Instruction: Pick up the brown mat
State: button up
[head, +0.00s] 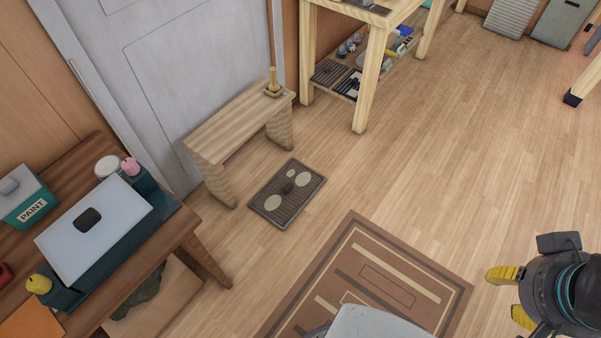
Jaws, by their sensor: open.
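A small dark brown mat (291,206) lies flat on the wooden floor in front of a low bench. It has several pale oval marks and a small dark patch near its middle; I cannot tell whether that patch is an object or part of the pattern. A larger brown rug (361,229) with tan and dark stripes lies nearer to me, partly hidden at the bottom by a grey part. My gripper (512,296) is at the lower right, open and empty, with yellow fingertips pointing left. It is well apart from the small mat.
The low wooden bench (232,121) stands behind the mat, holding a small wooden object (272,86). A brown table (178,232) with boxes and a paint container (28,206) is at left. A shelved table (374,50) stands behind.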

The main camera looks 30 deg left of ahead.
aim_at(282, 199)
jog(key=i+j+u, duration=0.1)
jog(key=i+u, duration=0.3)
jog(key=i, duration=0.15)
jog(key=i+l+u, duration=0.1)
jog(key=i+u, duration=0.3)
jog(key=i, duration=0.15)
jog(key=i+l+u, duration=0.35)
jog(key=i, duration=0.15)
jog(key=i+j+u, duration=0.1)
jog(key=i+u, duration=0.9)
jog(key=u, duration=3.55)
